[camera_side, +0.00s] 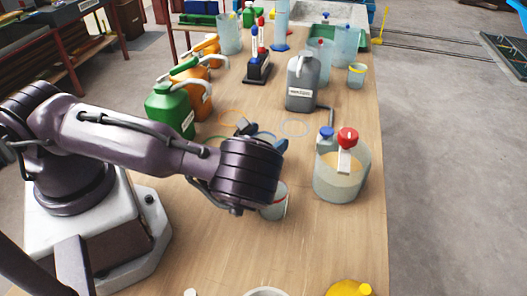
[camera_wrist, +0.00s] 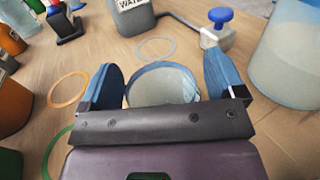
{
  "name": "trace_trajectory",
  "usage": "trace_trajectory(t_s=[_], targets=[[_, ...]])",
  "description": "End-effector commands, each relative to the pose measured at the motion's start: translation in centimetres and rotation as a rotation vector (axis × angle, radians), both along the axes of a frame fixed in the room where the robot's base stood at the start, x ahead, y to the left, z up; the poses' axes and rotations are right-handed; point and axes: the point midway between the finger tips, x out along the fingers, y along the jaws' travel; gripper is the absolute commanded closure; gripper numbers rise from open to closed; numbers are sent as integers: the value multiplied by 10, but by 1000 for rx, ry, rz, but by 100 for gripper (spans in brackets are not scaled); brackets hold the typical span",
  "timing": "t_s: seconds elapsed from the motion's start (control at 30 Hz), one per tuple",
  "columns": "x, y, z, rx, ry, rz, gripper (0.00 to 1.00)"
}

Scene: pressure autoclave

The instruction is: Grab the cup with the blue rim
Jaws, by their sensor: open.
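The cup with the blue rim (camera_wrist: 162,84) stands between the two fingers of my gripper (camera_wrist: 165,80) in the wrist view. Its rim and pale grey inside show from above, and its near side is hidden behind the gripper body. My gripper is open, with one finger at each side of the cup; I cannot tell whether they touch it. In the side view my gripper (camera_side: 263,137) is low over the table, and my wrist hides most of the cup there.
A large clear beaker (camera_side: 338,182) with red- and blue-capped items is to the right. A grey jug (camera_side: 301,84) stands behind, and a green jug (camera_side: 168,112) to the left. Coloured rings lie on the table (camera_side: 320,255).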

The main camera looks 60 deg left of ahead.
Motion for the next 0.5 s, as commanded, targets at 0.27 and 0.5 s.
trace_trajectory(t_s=[0.27, 0.5], targets=[[0, 0, 0, 0, 0, 1, 46], [-1, 0, 0, 0, 0, 1, 64]])
